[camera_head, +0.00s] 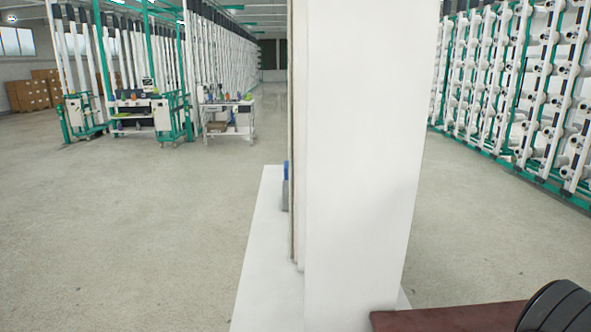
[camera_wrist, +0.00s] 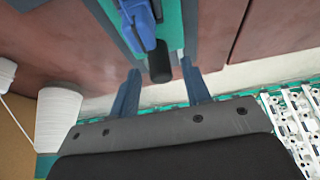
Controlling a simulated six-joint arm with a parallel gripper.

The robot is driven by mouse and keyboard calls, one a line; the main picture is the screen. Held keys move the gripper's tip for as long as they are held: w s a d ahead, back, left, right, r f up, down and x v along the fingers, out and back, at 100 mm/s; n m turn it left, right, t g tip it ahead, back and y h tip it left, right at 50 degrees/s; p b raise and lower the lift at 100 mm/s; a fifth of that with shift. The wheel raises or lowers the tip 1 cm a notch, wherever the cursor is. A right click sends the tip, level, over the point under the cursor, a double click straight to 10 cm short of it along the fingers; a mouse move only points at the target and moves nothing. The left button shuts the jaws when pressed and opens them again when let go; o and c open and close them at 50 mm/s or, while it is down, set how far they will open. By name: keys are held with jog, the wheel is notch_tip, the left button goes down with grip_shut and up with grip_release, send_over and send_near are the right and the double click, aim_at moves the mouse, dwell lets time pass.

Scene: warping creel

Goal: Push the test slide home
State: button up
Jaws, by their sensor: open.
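In the wrist view, a blue part (camera_wrist: 142,28) with a short black cylindrical end (camera_wrist: 159,66) sits at a grey and green strip on a dark red surface. It may be the test slide, but I cannot tell for sure or see how far in it is. My gripper (camera_wrist: 160,74) is open, with one blue-grey finger on each side of the black end. I cannot tell whether either finger touches it. In the head view neither the gripper nor the blue part can be made out.
A white yarn cone (camera_wrist: 58,120) stands left of my gripper in the wrist view. In the head view, a dark red tabletop (camera_head: 440,319) shows at lower right. Creel racks (camera_head: 515,90) stand at right, and a trolley (camera_head: 228,120) at left. Open floor (camera_head: 120,220) lies at left.

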notch_tip(320, 180, up, 7)
jog(key=shift+f, duration=0.15)
dwell(0.4)
jog(key=v, duration=1.7)
jog(key=shift+r, duration=0.2)
jog(key=x, duration=1.7)
jog(key=shift+f, duration=0.35)
jog(key=shift+r, duration=0.15)
